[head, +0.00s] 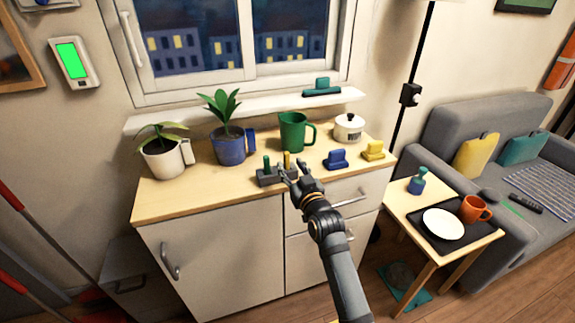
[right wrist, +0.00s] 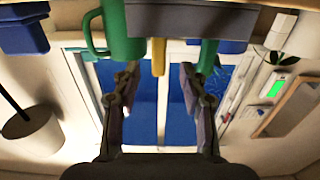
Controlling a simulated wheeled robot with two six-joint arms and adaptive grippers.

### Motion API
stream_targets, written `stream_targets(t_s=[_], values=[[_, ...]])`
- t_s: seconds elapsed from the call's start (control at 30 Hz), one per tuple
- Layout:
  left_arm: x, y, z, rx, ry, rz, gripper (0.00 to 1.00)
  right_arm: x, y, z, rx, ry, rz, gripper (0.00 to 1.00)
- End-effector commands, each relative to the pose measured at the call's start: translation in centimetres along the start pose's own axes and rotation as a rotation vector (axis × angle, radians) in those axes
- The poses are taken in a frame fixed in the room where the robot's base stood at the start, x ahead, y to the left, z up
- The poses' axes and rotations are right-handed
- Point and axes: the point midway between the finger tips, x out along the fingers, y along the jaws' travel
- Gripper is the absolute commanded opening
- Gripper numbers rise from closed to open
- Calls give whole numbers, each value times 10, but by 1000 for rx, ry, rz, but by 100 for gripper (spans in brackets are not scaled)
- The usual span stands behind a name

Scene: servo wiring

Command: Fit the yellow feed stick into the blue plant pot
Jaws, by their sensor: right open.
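The yellow feed stick (head: 287,159) stands upright in a dark grey holder (head: 272,180) on the cabinet top, beside a green stick (head: 267,162). The blue plant pot (head: 228,149), with a leafy plant in it, stands behind and left of the holder. My right gripper (head: 287,170) is open at the holder, close to the yellow stick. In the right wrist view, the yellow stick (right wrist: 158,57) appears in line with the gap between the open fingers (right wrist: 158,82); I cannot tell whether they touch it. My left gripper is not in view.
A white plant pot (head: 163,160) stands left of the blue one. A green jug (head: 291,134) stands behind the holder. A blue block (head: 336,159), a yellow block (head: 372,150) and a white lidded pot (head: 348,129) are to the right. The cabinet's front left top is clear.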

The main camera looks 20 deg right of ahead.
Motion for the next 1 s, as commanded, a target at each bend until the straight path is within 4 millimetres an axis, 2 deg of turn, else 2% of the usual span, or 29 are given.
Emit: stream_targets(t_s=[0.13, 0.3, 0.4, 0.67, 0.9, 1.0], values=[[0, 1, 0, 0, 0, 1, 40, 8, 1, 0, -1, 0, 0, 43], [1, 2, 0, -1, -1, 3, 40, 38, 2, 2, -1, -1, 0, 43], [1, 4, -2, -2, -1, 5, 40, 49, 2, 2, -1, 0, 1, 43], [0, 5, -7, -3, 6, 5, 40, 52, 2, 2, 0, -2, 1, 42], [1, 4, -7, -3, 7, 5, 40, 51, 2, 2, 0, -2, 1, 9], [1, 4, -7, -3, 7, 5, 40, 51, 2, 2, 0, -2, 1, 0]])
